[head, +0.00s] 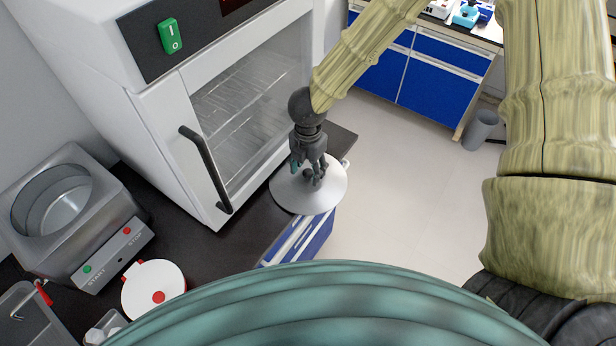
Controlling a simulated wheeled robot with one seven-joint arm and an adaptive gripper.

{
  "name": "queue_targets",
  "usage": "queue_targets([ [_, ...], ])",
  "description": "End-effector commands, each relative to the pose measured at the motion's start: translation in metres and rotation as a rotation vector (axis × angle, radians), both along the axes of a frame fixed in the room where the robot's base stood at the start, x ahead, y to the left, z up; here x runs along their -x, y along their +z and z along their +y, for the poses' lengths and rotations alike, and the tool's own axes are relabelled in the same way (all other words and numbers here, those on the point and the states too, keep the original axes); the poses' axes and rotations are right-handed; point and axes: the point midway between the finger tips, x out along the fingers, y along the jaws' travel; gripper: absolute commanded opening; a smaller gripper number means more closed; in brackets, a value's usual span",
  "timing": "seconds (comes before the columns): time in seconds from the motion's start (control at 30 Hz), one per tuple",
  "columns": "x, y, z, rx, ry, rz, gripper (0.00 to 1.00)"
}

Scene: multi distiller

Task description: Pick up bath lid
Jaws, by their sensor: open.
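The bath lid (327,195) is a round, light grey, shallow cone near the right edge of the dark counter, in front of the oven. In the picture it overlaps the counter edge; I cannot tell whether it rests on the counter or is raised. My gripper (309,182) points down over the middle of the lid, with its dark fingers open around the lid's top. The fingers hide most of the knob, and contact is unclear. The metal bath (75,205) stands open at the left, its round opening uncovered, with green and red buttons on its front.
A white oven (160,110) with a dark handle (205,170) stands close behind the lid. A white round vessel with red parts (155,285) is by the bath. Blue drawers (300,240) lie below the counter edge. A grey bin (481,130) stands on the floor.

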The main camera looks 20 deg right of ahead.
Motion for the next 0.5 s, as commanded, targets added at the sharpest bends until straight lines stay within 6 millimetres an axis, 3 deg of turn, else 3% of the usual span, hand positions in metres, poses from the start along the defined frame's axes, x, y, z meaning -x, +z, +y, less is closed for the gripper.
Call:
queue_targets([
  [0.2,0.000,-0.015,0.000,0.000,0.000,0.000,0.53],
  [0.5,0.000,-0.018,0.000,-0.001,0.000,-0.001,0.51],
])
